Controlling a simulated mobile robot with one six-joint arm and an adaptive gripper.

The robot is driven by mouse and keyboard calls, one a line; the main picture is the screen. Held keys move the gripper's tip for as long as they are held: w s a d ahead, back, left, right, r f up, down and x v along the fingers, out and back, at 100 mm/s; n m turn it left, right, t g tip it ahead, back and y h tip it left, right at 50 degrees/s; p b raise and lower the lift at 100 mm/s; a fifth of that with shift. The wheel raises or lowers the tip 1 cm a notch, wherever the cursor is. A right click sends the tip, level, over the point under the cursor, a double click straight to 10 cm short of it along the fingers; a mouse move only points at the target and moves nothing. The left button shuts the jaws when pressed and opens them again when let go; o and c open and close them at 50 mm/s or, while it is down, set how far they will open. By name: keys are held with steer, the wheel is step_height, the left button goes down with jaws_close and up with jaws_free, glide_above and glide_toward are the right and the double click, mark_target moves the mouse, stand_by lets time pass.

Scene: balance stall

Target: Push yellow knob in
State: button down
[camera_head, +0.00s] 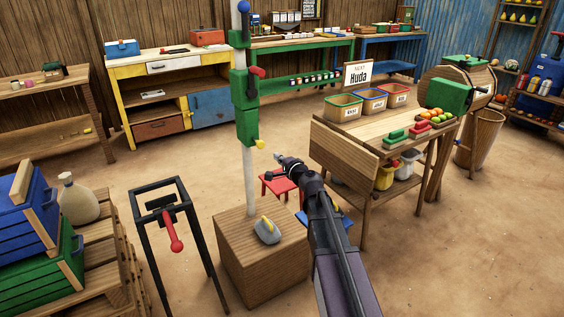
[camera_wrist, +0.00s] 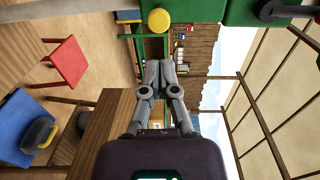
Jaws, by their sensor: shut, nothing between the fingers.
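The yellow knob (camera_head: 260,144) sticks out to the right from the lower green block (camera_head: 247,127) on the white post (camera_head: 248,180). In the wrist view the round yellow knob (camera_wrist: 159,20) shows near the top, beside a green surface (camera_wrist: 206,14). My gripper (camera_head: 278,158) is shut and empty, just right of and slightly below the knob in the head view. In the wrist view my closed fingers (camera_wrist: 160,66) lie below the knob in the picture, with a visible gap. They do not appear to touch it.
A wooden block (camera_head: 262,270) stands under the post and bears a grey weight with a yellow handle (camera_head: 267,230). A red stool (camera_head: 275,184) is behind my gripper. A black stand with a red handle (camera_head: 176,243) is at left, a wooden stall table (camera_head: 345,142) at right.

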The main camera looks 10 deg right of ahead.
mark_target(261, 145)
steer(key=x, duration=0.9)
steer(key=shift+w+a, duration=0.1)
steer(key=shift+w, duration=0.2)
steer(key=x, duration=0.3)
steer(key=shift+w+a, duration=0.1)
steer(key=shift+w, duration=0.25)
steer(key=shift+r, duration=0.15)
steer(key=shift+w, duration=0.1)
steer(key=shift+s, duration=0.7)
steer(key=v, duration=1.3)
steer(key=shift+d, duration=0.25)
